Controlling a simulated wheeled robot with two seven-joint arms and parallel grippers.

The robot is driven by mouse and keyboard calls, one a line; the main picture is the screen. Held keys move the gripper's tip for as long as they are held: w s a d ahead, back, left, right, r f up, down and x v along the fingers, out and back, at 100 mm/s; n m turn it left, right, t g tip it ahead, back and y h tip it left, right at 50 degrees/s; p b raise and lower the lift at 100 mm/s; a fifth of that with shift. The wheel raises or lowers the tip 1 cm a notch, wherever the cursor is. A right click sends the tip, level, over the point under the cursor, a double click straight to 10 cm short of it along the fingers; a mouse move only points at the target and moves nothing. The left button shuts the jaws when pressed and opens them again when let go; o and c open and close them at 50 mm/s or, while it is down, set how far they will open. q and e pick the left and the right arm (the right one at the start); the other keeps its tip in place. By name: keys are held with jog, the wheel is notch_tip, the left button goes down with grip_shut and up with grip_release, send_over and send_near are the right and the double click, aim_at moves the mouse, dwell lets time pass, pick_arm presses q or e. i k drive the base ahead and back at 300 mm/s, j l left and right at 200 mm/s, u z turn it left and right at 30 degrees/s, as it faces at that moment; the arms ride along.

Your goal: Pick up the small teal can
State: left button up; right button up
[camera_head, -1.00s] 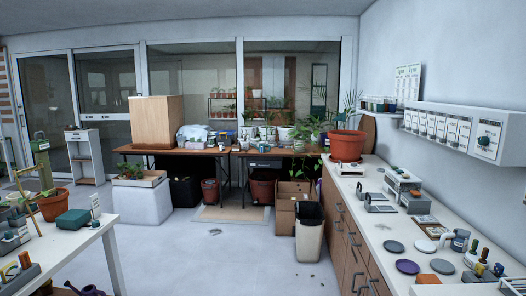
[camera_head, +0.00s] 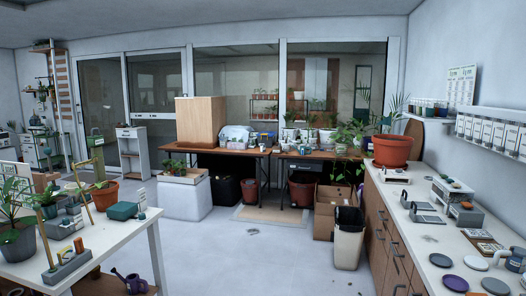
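I cannot make out a small teal can for certain. A teal, box-like object (camera_head: 122,211) lies on the white table at the left, beside a terracotta pot (camera_head: 104,194). Several small containers stand among the plants on the far wooden tables (camera_head: 262,152), too small to tell apart. Neither of my grippers is in view.
The white table (camera_head: 152,236) at the left holds plants and tools; a purple watering can (camera_head: 135,283) is below it. A long counter (camera_head: 425,232) runs along the right. A beige bin (camera_head: 348,245) and a cardboard box (camera_head: 327,205) stand near it.

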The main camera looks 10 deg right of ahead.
aim_at(302, 149)
jog(key=i+z, duration=0.25)
jog(key=z, duration=0.15)
jog(key=i, duration=5.4)
jog(key=i+l+u, duration=0.1)
jog(key=i, duration=0.65)
jog(key=i+l, duration=0.15)
jog(key=i, duration=0.6)
jog(key=u, duration=0.05)
